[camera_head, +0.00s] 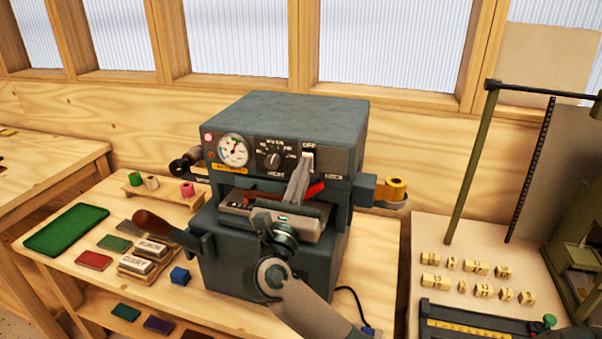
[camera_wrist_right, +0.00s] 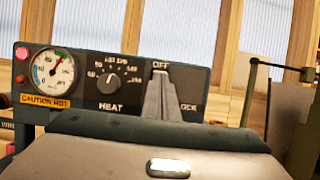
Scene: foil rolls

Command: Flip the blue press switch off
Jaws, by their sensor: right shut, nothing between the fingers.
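The blue-grey press (camera_head: 290,112) stands on the wooden table with its control panel facing me. Its switch (camera_head: 308,152) shows as a small pale piece under the OFF label, at the right of the panel. My right gripper (camera_head: 304,163) is shut and empty, its fingertips at the switch. I cannot tell whether they touch it. In the right wrist view the shut fingers (camera_wrist_right: 161,76) reach up to just below the OFF label and hide the switch, so its position cannot be read. A red lamp (camera_wrist_right: 21,53) is lit at the panel's left. My left gripper is not in view.
A gauge (camera_head: 234,149) and heat knob (camera_head: 273,160) sit left of the switch. A gold foil roll (camera_head: 396,189) sticks out at the press's right. A dark-ended handle (camera_head: 152,222) juts left. Stamp blocks (camera_head: 149,251) and a green pad (camera_head: 66,230) lie at left.

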